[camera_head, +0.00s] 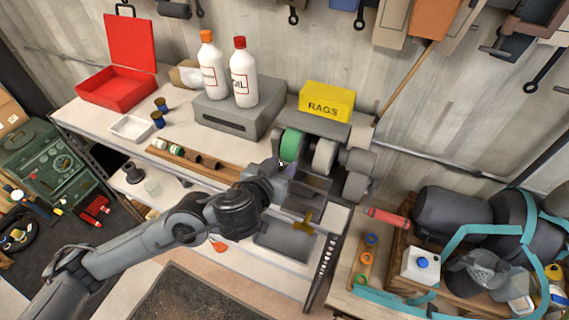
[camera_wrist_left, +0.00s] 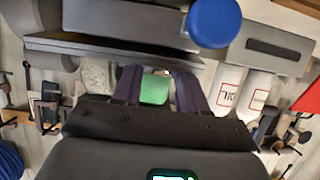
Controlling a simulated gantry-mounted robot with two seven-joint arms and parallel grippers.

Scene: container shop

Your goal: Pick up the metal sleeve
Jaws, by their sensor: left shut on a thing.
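My left gripper (camera_head: 281,164) reaches in from the left and is at the bench grinder, just in front of its green wheel (camera_head: 291,144). In the left wrist view the two dark fingers of my left gripper (camera_wrist_left: 160,76) stand a little apart. A small pale piece (camera_wrist_left: 166,72) shows at their tips, and I take it to be the metal sleeve in their hold. Most of it is hidden, so its shape and tilt cannot be told. The green wheel (camera_wrist_left: 155,88) shows between the fingers. My right gripper is not in view.
The bench grinder's pale wheel (camera_head: 324,156) is close right of my gripper. A wooden rack (camera_head: 225,169) with several small cylinders lies left. A grey box (camera_head: 225,118) bears two bottles, and a yellow RAGS box (camera_head: 327,102) stands behind. A blue disc (camera_wrist_left: 214,22) shows in the wrist view.

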